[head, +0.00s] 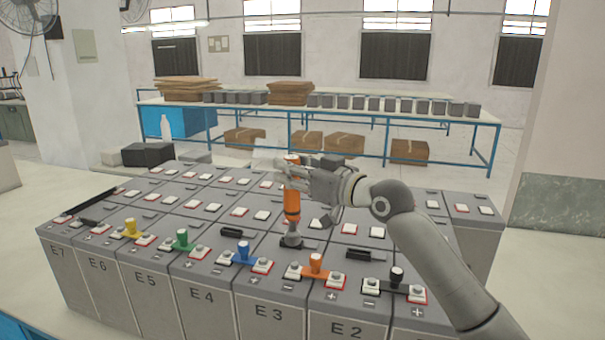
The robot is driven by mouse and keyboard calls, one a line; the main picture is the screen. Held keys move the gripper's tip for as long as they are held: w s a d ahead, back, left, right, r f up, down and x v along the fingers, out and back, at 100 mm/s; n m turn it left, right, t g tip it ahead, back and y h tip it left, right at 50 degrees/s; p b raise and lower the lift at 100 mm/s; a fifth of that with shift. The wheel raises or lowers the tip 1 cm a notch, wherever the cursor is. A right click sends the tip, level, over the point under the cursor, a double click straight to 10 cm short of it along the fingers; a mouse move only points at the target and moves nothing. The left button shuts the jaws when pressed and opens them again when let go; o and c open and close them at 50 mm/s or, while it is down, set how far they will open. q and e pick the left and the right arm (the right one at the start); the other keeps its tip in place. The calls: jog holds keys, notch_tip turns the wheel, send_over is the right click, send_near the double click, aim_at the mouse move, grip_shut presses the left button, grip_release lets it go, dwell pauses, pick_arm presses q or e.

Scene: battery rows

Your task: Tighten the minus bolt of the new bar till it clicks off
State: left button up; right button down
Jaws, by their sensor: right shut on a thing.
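My right gripper (306,180) comes in from the right and is shut around the upper part of an upright orange tool (292,205) with a dark band. The tool's grey lower end is above the battery tops behind E3, near a dark cap; I cannot tell whether it touches anything. Bars with coloured grips link front terminals: yellow (131,228), green (182,240), blue (244,252), orange (316,264) and black (397,277). Which is the new bar is not clear, and its minus bolt is too small to make out. My left gripper is out of view.
The grey battery block (206,300) fills the foreground, with raised terminals and dark caps across its top. A long black strip (88,204) lies at its left. Behind stands a blue-framed table (480,119) with grey blocks and cardboard; boxes (344,142) sit beneath.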

aim_at(298, 207)
jog(key=shift+s+d+f+b, duration=0.1)
jog(key=shift+f+b, duration=0.2)
jog(key=shift+f, duration=0.15)
jog(key=shift+s+d+f+b, duration=0.1)
jog(key=shift+f+b, duration=0.2)
jog(key=shift+f, duration=0.15)
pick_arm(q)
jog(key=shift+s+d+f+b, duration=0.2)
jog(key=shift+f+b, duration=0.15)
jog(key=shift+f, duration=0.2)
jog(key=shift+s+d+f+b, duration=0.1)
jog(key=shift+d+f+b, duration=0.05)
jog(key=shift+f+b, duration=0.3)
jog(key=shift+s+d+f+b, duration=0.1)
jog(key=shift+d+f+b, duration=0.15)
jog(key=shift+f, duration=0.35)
pick_arm(e)
jog(key=shift+w+f, duration=0.1)
jog(key=shift+f, duration=1.55)
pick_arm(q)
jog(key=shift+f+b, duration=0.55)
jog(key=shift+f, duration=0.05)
pick_arm(e)
jog(key=shift+f, duration=0.9)
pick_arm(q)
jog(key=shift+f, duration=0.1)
pick_arm(e)
jog(key=shift+f, duration=0.75)
jog(key=shift+r, duration=0.15)
